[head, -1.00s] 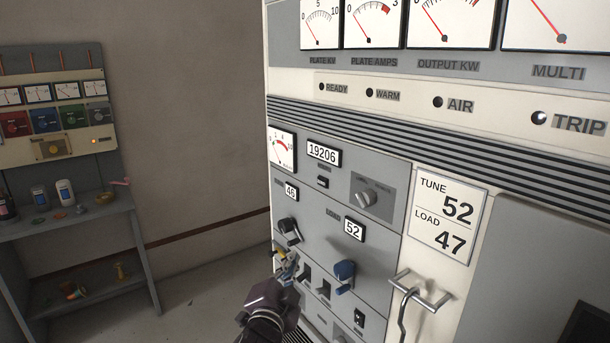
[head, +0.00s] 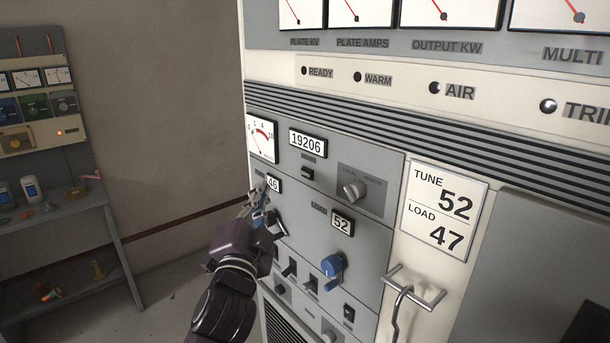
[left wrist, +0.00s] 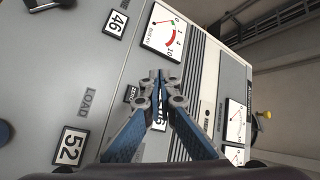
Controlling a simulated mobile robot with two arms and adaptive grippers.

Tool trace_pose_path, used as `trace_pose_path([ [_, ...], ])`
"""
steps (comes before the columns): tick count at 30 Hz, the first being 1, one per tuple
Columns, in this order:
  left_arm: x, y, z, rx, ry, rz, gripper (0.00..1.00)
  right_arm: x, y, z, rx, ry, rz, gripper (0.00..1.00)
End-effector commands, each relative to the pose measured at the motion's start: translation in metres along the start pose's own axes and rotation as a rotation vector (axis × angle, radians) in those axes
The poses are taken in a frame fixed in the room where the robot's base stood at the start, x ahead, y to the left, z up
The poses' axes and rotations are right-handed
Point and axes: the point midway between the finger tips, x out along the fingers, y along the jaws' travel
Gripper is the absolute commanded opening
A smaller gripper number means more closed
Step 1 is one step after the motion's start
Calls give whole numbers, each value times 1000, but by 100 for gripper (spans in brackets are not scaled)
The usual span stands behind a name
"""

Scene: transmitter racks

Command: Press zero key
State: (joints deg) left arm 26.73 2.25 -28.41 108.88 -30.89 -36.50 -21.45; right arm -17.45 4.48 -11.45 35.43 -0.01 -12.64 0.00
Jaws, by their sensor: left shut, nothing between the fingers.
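The zero key appears to be the small black key (head: 307,174) under the counter reading 19206 (head: 307,143) on the grey panel. In the left wrist view the small black key (left wrist: 130,93) is just left of the fingers, and its lettering is too small to read surely. My left gripper (head: 260,194) is shut and empty, in front of the panel by the 46 display, left of and below the key. In the left wrist view its closed fingertips (left wrist: 161,77) overlap the counter area and partly hide it. Contact is not visible. My right gripper is not in view.
A grey selector knob (head: 355,191) is right of the key. A blue knob (head: 332,266) and several dark switches are lower on the panel. A handle (head: 414,288) sticks out at the right. A shelf (head: 60,212) with small items stands at the left.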

Motion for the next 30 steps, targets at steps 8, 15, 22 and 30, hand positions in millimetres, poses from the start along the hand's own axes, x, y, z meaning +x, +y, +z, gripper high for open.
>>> trace_pose_path([
  [8,24,21,-17,-2,2,0,0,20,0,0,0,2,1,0],
  [15,46,36,-33,-1,1,1,0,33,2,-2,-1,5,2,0],
  [22,57,42,-41,-1,0,0,0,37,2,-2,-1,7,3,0],
  [30,58,42,-43,0,0,0,0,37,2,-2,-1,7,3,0],
])
